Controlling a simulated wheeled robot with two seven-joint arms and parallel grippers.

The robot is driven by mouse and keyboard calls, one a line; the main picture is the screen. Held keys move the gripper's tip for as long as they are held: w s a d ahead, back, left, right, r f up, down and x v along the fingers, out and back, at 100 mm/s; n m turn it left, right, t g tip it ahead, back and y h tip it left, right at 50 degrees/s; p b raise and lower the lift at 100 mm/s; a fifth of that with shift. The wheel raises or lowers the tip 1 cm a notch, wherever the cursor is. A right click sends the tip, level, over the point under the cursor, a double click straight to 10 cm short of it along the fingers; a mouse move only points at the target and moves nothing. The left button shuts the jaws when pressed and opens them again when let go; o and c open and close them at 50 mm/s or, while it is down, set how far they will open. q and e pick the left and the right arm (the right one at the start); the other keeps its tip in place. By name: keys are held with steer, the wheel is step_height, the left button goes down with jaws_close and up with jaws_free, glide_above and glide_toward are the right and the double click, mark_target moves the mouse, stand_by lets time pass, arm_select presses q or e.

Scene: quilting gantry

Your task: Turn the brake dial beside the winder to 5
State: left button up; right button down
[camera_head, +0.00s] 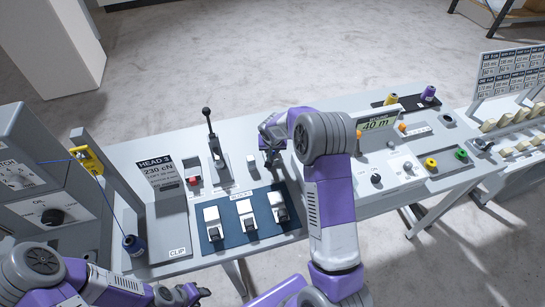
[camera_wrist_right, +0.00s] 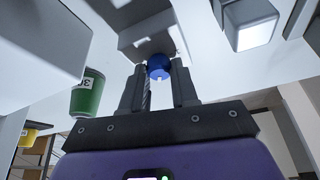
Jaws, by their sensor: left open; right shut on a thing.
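The panel with the "40 m" display (camera_head: 376,124) stands right of centre in the head view. A black knob (camera_head: 376,179) and a pale knob (camera_head: 407,167) sit on its front. Their markings are too small to read, so I cannot tell which is the brake dial, or its setting. My right gripper (camera_head: 269,150) is over the middle of the bench, left of that panel. In the wrist view its fingers (camera_wrist_right: 158,88) are closed on a small blue round thing (camera_wrist_right: 158,67). My left gripper (camera_head: 196,294) is open and low at the front left.
A lever (camera_head: 208,130), a "HEAD 3" sign (camera_head: 156,173) and a blue mat (camera_head: 229,234) with white blocks occupy the bench's left half. A grey box with a black dial (camera_head: 52,216) stands far left. A green spool (camera_wrist_right: 87,97) shows in the wrist view.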

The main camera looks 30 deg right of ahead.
steer(key=m+b, duration=0.2)
steer(key=b, duration=0.1)
steer(key=shift+w+a+f+m+g+h, duration=0.15)
steer(key=shift+f+m+g+h, duration=0.15)
steer(key=shift+m+h, duration=0.1)
steer(key=m+b, duration=0.1)
steer(key=m, duration=0.1)
steer(key=shift+r+m+g+h+b, duration=0.2)
steer(key=shift+m+g+h+b, duration=0.2)
steer(key=m+g, duration=0.1)
steer(key=m, duration=0.1)
steer(key=shift+r+m, duration=0.1)
steer(key=shift+m, duration=0.2)
steer(key=shift+w+m+g+h+p, duration=0.1)
steer(key=shift+m+g+h+p, duration=0.2)
steer(key=shift+m, duration=0.65)
steer(key=shift+w+m+g+p, duration=0.1)
steer(key=shift+m+g, duration=0.3)
steer(key=shift+m, duration=0.55)
steer(key=shift+s, duration=0.1)
steer(key=c, duration=0.9)
jaws_free()
steer(key=shift+o, duration=0.2)
steer(key=v, duration=0.7)
steer(key=shift+r+p, duration=0.25)
steer(key=shift+p, duration=0.15)
